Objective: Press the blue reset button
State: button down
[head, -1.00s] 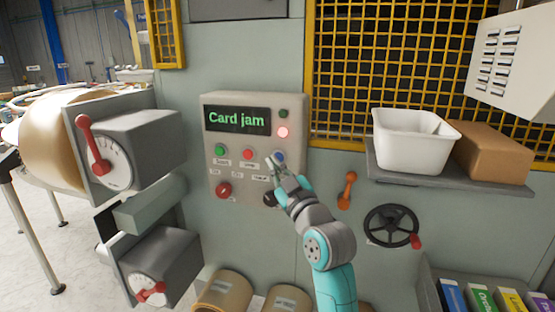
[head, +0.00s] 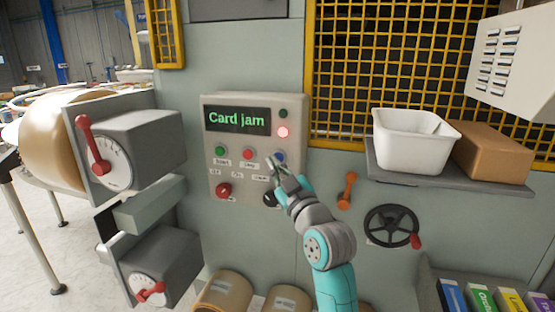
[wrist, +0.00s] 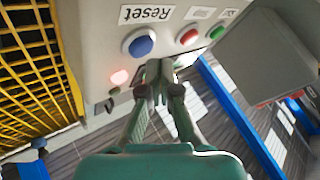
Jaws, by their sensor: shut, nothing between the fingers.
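The blue reset button (head: 280,156) is on the right of the button row on the grey control panel (head: 238,172). In the wrist view the blue button (wrist: 141,45) is fully visible, beside a label reading "Reset" (wrist: 147,14). My gripper (head: 273,163) is shut and empty in front of the panel, just left of and below the blue button in the head view. In the wrist view my gripper (wrist: 158,75) points near the panel, apart from the button in the picture. Whether the fingertips touch the panel cannot be told.
The panel display (head: 237,119) reads "Card jam". A red light (head: 283,132) glows above the blue button. A red button (head: 247,154) and a green button (head: 220,150) sit to its left. A red knob (head: 223,190) is below. A shelf with a white bin (head: 412,138) stands at right.

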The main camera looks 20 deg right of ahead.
jog(key=shift+w+d, duration=0.1)
jog(key=shift+w+d, duration=0.15)
jog(key=shift+w, duration=0.05)
jog(key=shift+w+d, duration=0.25)
jog(key=shift+w, duration=0.1)
dwell(0.9)
jog(key=shift+s, duration=0.1)
jog(key=shift+s+a, duration=0.5)
jog(key=shift+s, duration=0.1)
dwell(0.3)
jog(key=s+a, duration=0.1)
jog(key=s, duration=0.1)
jog(key=s+a, duration=0.2)
dwell(0.5)
dwell(0.5)
